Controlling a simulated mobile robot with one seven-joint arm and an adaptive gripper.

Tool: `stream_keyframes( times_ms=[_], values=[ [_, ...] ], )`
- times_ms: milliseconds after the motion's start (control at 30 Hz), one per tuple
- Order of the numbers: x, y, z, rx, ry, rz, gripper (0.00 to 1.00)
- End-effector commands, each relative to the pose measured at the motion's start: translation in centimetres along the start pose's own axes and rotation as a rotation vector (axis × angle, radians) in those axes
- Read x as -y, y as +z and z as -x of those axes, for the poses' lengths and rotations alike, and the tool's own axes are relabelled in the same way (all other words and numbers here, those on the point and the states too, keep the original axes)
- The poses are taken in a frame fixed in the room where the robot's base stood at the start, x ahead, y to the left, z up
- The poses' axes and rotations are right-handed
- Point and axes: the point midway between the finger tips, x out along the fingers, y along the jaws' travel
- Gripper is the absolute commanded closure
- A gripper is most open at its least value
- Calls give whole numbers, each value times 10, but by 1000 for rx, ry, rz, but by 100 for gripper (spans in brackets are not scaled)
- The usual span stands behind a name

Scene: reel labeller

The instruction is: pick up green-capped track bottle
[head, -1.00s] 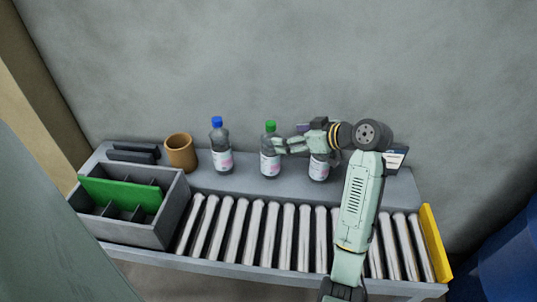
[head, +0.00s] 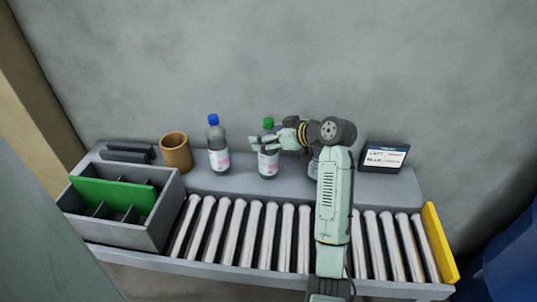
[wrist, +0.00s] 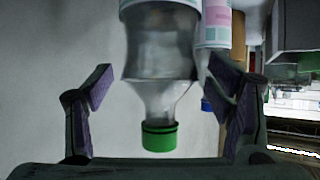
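The green-capped track bottle (head: 268,164) stands upright on the grey ledge behind the rollers, with a white and pink label. My gripper (head: 265,144) is at its upper part in the head view and hides some of it. In the wrist view the bottle (wrist: 158,60) appears cap-down, its green cap and neck between the two spread fingers of my gripper (wrist: 160,90). There are visible gaps on both sides, so the gripper is open and not clamped on it.
A blue-capped bottle (head: 218,150) stands to the left, beside a brown cup (head: 176,152). Another bottle (head: 313,168) is mostly hidden behind my arm. A divided grey bin (head: 150,233) is at left, a label screen (head: 384,157) at right. Rollers (head: 249,232) run in front.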

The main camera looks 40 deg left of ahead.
Motion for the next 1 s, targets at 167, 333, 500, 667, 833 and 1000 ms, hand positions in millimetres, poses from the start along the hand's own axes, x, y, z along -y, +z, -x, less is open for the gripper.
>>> stream_keyframes(
  times_ms=[167, 333, 500, 667, 833, 1000],
  values=[
    [0, 0, 0, 0, 0, 0, 40],
    [0, 0, 0, 0, 0, 0, 52],
    [0, 0, 0, 0, 0, 0, 63],
    [0, 0, 0, 0, 0, 0, 74],
    [0, 0, 0, 0, 0, 0, 85],
    [0, 0, 0, 0, 0, 0, 96]
  ],
)
